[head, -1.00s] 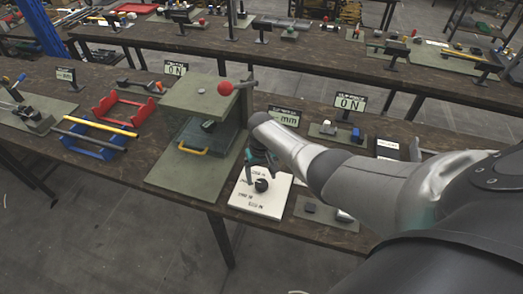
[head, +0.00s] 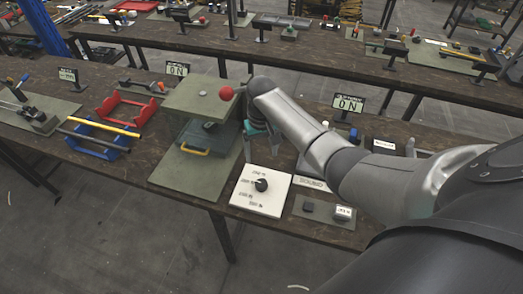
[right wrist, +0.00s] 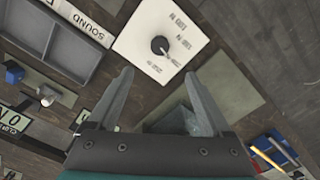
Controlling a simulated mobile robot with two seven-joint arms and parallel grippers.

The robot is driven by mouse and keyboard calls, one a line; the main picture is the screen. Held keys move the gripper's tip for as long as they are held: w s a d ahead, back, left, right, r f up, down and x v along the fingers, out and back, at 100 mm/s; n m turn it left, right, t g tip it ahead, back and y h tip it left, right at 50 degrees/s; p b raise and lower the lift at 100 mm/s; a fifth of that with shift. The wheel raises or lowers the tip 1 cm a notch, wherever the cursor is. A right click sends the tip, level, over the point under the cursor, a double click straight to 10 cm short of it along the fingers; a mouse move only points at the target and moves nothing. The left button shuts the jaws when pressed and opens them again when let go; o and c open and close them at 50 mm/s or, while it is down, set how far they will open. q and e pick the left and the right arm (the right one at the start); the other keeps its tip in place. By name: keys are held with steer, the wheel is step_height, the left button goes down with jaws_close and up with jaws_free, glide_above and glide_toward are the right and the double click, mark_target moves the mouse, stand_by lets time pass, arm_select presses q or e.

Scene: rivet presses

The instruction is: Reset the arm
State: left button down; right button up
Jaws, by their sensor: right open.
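My right gripper (head: 258,146) is open and empty, in the air just right of the green press (head: 192,93) and beyond the white dial board (head: 245,204). A black knob (head: 261,185) sits on the board. In the right wrist view my open fingers (right wrist: 158,76) point toward the white board (right wrist: 135,42) with its black knob (right wrist: 160,45), and nothing is between them. The press has a red ball (head: 226,93) on its lever, partly hidden by my arm. My left gripper is not in view.
A yellow-handled green drawer (head: 193,150) is in the press. Blue (head: 95,142) and red (head: 120,112) racks stand to the left. A small board with a dark block (head: 308,207) lies right of the dial board. A grey tray (right wrist: 55,45) shows in the right wrist view.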

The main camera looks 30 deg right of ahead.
stand_by(0.4)
steer(key=s+a+f+n+t, duration=0.2)
steer(key=s+a+f+n, duration=0.15)
steer(key=s+a, duration=0.7)
steer(key=s+a+r+n+t, duration=0.1)
steer(key=s+r, duration=0.3)
steer(key=s, duration=0.3)
steer(key=s+r+t, duration=0.1)
steer(key=s+r, duration=0.3)
steer(key=s, duration=0.3)
step_height(320, 180, down, 34)
steer(key=s+r+g+b, duration=0.1)
steer(key=g+b, duration=0.1)
steer(key=b, duration=1)
steer(key=s+d+f+b, duration=0.1)
steer(key=s+f+b, duration=0.2)
steer(key=s+f, duration=0.2)
steer(key=s+f+b, duration=0.4)
steer(key=s+f, duration=0.1)
steer(key=f, duration=0.7)
steer(key=s+d+f+g+b, duration=0.1)
steer(key=s+f+b, duration=0.2)
steer(key=s+f, duration=0.3)
step_height(320, 180, down, 3)
steer(key=shift+d+r+n+b, duration=0.1)
steer(key=shift+d+n+b, duration=0.25)
steer(key=shift+b, duration=0.05)
